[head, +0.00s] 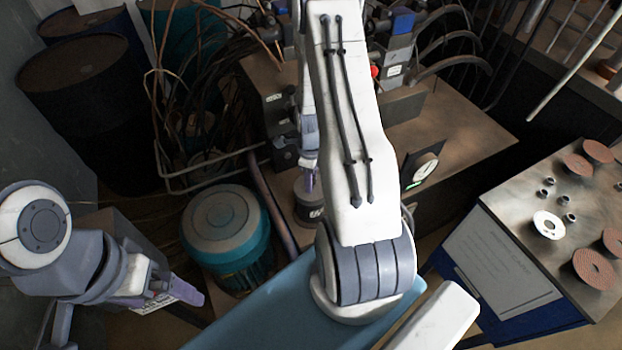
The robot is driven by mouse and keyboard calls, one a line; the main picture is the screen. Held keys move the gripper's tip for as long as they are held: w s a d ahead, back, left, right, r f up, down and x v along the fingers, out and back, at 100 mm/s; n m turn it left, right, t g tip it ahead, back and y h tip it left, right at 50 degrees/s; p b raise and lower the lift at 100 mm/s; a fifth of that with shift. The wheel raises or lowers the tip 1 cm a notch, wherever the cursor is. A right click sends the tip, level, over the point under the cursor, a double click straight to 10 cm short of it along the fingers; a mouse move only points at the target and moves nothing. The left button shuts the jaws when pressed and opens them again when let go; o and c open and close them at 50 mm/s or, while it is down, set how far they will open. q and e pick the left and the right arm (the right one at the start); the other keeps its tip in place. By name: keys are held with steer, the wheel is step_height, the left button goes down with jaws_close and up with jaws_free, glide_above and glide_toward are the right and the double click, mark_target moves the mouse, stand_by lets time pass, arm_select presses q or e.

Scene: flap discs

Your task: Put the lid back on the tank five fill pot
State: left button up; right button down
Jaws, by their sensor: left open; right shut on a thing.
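My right gripper (308,178) points down behind my white forearm, with its purple fingers shut at the top of a dark round pot (312,212) with a small pale label. The label is too small to read. The thing in the fingers is mostly hidden, presumably the lid; I cannot tell whether it rests on the pot. The pot stands at the near left edge of a brown-topped tank (460,125). My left gripper (182,292) is open and empty at the lower left, well apart from the pot.
A teal motor (226,225) stands left of the pot, and tangled cables (195,120) lie behind it. A bench (510,210) at the right bears several reddish discs. Dark drums (85,95) stand at the upper left.

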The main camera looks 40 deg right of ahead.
steer(key=shift+f+b, duration=0.65)
steer(key=shift+f, duration=0.25)
steer(key=shift+c, duration=2.2)
jaws_free()
steer(key=o, duration=0.4)
steer(key=shift+o, duration=0.2)
steer(key=shift+r, duration=0.1)
steer(key=shift+r+p, duration=2.55)
steer(key=shift+r, duration=0.45)
steer(key=shift+a, duration=0.1)
